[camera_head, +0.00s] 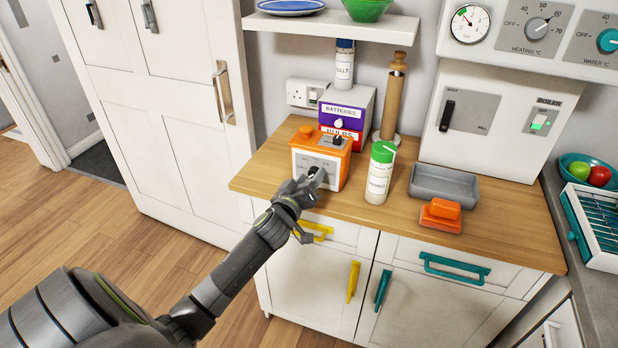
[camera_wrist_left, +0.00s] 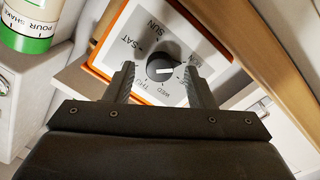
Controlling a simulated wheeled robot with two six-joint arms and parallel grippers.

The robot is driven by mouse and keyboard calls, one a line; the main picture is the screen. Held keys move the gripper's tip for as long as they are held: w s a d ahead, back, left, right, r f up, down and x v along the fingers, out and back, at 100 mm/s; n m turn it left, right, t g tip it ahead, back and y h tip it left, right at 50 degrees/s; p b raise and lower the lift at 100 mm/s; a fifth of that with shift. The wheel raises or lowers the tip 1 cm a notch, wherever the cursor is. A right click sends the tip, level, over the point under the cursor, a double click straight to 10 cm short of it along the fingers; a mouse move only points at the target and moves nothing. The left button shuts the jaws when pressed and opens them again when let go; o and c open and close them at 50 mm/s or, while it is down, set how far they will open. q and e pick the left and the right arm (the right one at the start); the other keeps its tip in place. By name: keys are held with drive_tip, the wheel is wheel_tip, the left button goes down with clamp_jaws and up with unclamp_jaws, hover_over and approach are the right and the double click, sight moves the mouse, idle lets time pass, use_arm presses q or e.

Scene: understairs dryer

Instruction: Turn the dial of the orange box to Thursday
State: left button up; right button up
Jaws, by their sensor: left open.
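The orange box (camera_head: 305,140) stands on the wooden worktop, with a pale front panel facing my left arm. In the left wrist view the box (camera_wrist_left: 190,35) shows its orange rim and a black round dial (camera_wrist_left: 158,65) ringed by day labels. SUN, SAT, THU and WED can be read, partly hidden by my fingers. The dial's white mark points to the right of the picture, away from SAT. My left gripper (camera_head: 312,180) is open at the panel. In the wrist view its fingers (camera_wrist_left: 159,75) stand either side of the dial; I cannot tell whether they touch it.
A green-capped shaker (camera_head: 379,175) stands close right of the box. A purple and red labelled box (camera_head: 345,118), a salt container (camera_head: 344,68) and a wooden mill (camera_head: 393,95) stand behind.

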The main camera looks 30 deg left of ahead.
use_arm(q)
drive_tip(key=shift+w, duration=0.1)
drive_tip(key=c, duration=1)
drive_tip(key=shift+o, duration=0.2)
